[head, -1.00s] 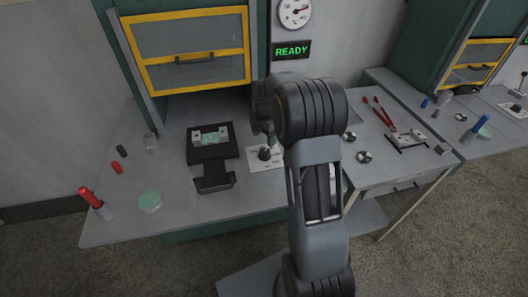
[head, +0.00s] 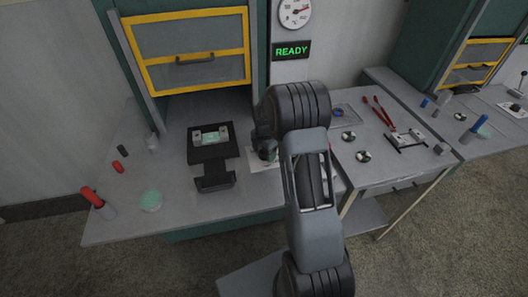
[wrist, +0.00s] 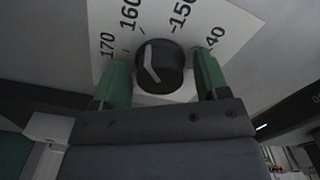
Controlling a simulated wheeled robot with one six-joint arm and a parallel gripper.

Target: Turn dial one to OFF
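Dial one seems to be the black round knob (wrist: 160,68) with a white pointer line, on a white plate (wrist: 215,30) marked 170, 160, 150 and 140 in the wrist view. No OFF mark is readable there. My gripper (wrist: 162,66) has its green fingers on either side of the knob, with small gaps showing, so it is open around it. In the head view my gripper (head: 266,151) is low over the bench at the plate (head: 257,163), and the arm hides most of the knob.
A black fixture (head: 213,150) stands left of the plate. A yellow-framed cabinet (head: 185,50) and a green READY sign (head: 291,51) are behind. Red pliers (head: 380,112) and small round knobs (head: 363,156) lie on the right bench.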

